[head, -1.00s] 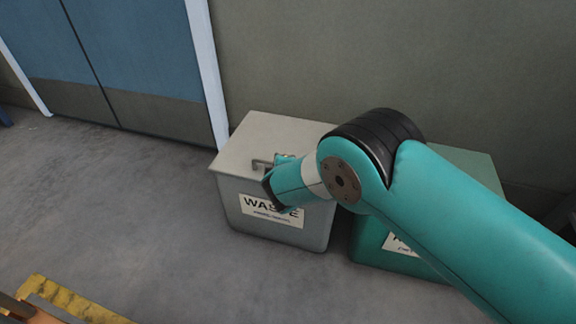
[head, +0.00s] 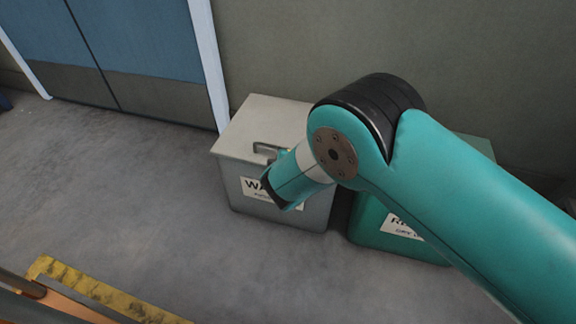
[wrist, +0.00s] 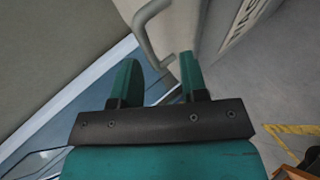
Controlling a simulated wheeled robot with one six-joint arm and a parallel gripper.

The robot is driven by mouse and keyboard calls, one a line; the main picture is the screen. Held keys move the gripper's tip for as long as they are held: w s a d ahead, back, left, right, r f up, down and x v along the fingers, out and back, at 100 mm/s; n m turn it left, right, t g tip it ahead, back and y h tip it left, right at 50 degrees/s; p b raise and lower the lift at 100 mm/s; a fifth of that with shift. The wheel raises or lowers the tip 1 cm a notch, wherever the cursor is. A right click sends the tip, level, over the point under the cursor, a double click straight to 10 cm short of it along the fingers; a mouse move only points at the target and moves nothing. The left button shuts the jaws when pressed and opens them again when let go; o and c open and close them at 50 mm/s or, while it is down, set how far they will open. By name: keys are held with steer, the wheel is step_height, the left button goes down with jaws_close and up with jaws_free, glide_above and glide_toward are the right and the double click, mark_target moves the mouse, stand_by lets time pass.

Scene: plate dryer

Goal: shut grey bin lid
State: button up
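The grey bin (head: 235,186) stands on the floor against the wall, with a label on its front that my arm partly covers. Its lid (head: 258,118) lies flat on the bin and looks shut. The lid's handle (head: 265,149) is near its front edge and shows close up in the wrist view (wrist: 146,32). My gripper (wrist: 159,72) is open, its two teal fingers apart with nothing held. In the head view the fingers are hidden behind my wrist, in front of the bin.
A green bin (head: 375,218) stands close to the right of the grey bin, partly behind my arm. A blue door (head: 150,55) with a white frame is at the back left. Yellow edging (head: 95,292) is at the lower left. The floor left of the bins is clear.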

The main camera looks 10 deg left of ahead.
steer(key=p+v, duration=0.3)
steer(key=v, duration=1)
steer(key=shift+r, duration=0.2)
steer(key=shift+w+a, duration=0.1)
steer(key=shift+w, duration=0.05)
steer(key=w+d+r+m+g+h, duration=0.1)
steer(key=d+r+m+g+h, duration=0.3)
steer(key=d+r+m, duration=0.85)
steer(key=s+d+r+g+y, duration=0.2)
steer(key=s+d+r+g, duration=0.3)
steer(key=s+r, duration=0.45)
steer(key=s+d+r+g+y, duration=0.2)
steer(key=s+d+r, duration=0.55)
steer(key=s, duration=0.35)
step_height(320, 180, up, 33)
steer(key=p, duration=3.3)
steer(key=shift+w, duration=0.25)
steer(key=shift+a, duration=0.1)
